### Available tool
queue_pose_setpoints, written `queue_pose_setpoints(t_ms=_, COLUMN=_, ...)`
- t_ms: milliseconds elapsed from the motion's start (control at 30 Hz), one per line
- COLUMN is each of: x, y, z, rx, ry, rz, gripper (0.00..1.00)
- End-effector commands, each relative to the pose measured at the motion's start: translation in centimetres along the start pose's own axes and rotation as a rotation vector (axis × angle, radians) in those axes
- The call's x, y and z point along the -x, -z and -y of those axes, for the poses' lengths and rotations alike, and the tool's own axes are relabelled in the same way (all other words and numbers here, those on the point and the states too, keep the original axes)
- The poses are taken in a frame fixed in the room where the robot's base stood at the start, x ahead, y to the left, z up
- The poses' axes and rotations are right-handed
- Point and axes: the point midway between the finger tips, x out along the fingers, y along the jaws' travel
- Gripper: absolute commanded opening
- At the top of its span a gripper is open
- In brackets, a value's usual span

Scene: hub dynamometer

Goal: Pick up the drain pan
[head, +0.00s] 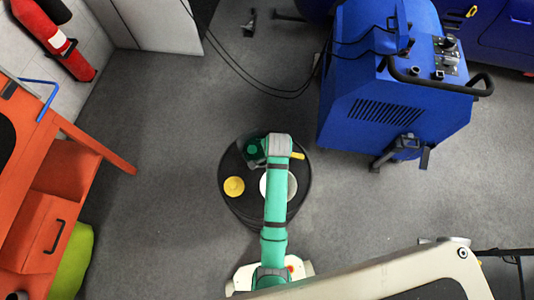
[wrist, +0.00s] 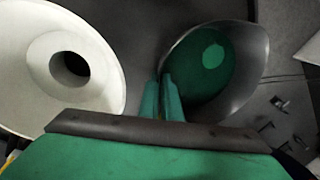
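In the wrist view a rounded metallic pan with a dark green inside (wrist: 232,85) lies just beyond my fingers; I take it for the drain pan. In the head view it shows as a small dark green shape (head: 254,152) at the far side of a black round top. My gripper (wrist: 166,90) has its two green fingers close together at the pan's left rim, with the thin rim running between them. In the head view my green arm hides the fingertips and part of the pan. Whether the pan is lifted cannot be told.
The black round top (head: 240,207) also bears a yellow disc (head: 234,186) and a partly hidden white disc. A white piece with a dark hole (wrist: 100,75) is left of my fingers. A blue machine (head: 350,80) stands right, an orange cabinet (head: 85,180) left.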

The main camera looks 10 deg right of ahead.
Motion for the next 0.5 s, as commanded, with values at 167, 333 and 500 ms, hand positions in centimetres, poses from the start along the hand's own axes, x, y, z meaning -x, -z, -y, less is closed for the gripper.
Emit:
queue_pose_setpoints(t_ms=167, x=0.1, y=0.0, z=-0.1, rx=-0.001, ry=-0.002, rz=0.000, gripper=0.00)
queue_pose_setpoints(t_ms=333, x=0.5, y=0.0, z=0.1, rx=-0.001, ry=-0.001, rz=0.000, gripper=0.00)
queue_pose_setpoints(t_ms=500, x=1.5, y=0.0, z=0.3, rx=-0.001, ry=0.000, rz=-0.001, gripper=0.00)
